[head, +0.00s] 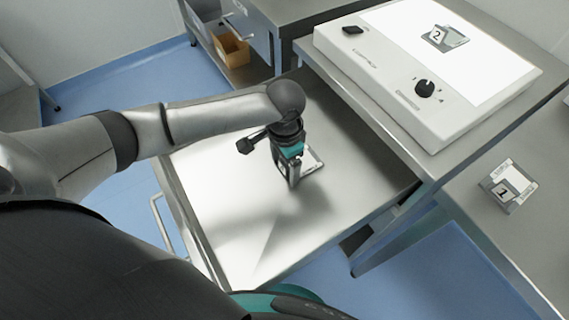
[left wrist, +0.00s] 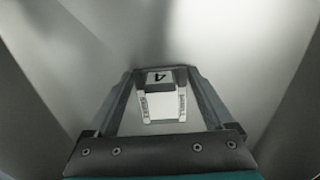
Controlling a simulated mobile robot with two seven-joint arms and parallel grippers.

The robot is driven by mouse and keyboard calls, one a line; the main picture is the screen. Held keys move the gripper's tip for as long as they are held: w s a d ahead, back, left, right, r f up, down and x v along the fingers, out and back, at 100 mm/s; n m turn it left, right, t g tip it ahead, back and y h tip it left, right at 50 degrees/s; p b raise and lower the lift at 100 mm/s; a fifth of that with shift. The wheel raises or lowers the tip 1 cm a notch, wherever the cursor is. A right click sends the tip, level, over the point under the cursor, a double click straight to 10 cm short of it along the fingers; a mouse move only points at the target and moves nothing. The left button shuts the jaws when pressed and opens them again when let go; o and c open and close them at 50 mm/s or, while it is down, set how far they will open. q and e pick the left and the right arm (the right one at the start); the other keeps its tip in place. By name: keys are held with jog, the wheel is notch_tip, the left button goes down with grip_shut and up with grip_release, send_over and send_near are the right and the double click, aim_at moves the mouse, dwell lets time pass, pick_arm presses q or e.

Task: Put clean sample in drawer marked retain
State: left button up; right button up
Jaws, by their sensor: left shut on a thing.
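My left gripper (head: 292,178) points down inside an open metal drawer (head: 235,205) below the bench. It is shut on a small pale sample (head: 314,160), which shows between the fingers in the left wrist view (left wrist: 160,103). Its label there reads 4, upside down. I cannot tell whether the sample touches the drawer floor. No "retain" mark is readable on the drawer. Sample 2 (head: 445,38) lies on the lit panel, and sample 1 (head: 508,186) lies on the bench at the right. My right gripper is not in view.
A white light box (head: 425,75) with dark knobs stands on the bench above the drawer. The drawer's handle (head: 160,225) is at its left side. A shelf with an orange-brown bin (head: 232,50) is at the back. The rest of the drawer floor looks clear.

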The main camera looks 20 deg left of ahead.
pick_arm(q)
jog(key=o, duration=1.1)
jog(key=shift+f, duration=0.1)
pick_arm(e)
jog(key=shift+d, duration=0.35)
pick_arm(q)
jog(key=shift+r, duration=0.2)
notch_tip(320, 180, up, 11)
jog(key=p, duration=0.3)
jog(key=shift+f+p, duration=0.1)
jog(key=shift+p, duration=0.3)
jog(key=shift+r, duration=0.55)
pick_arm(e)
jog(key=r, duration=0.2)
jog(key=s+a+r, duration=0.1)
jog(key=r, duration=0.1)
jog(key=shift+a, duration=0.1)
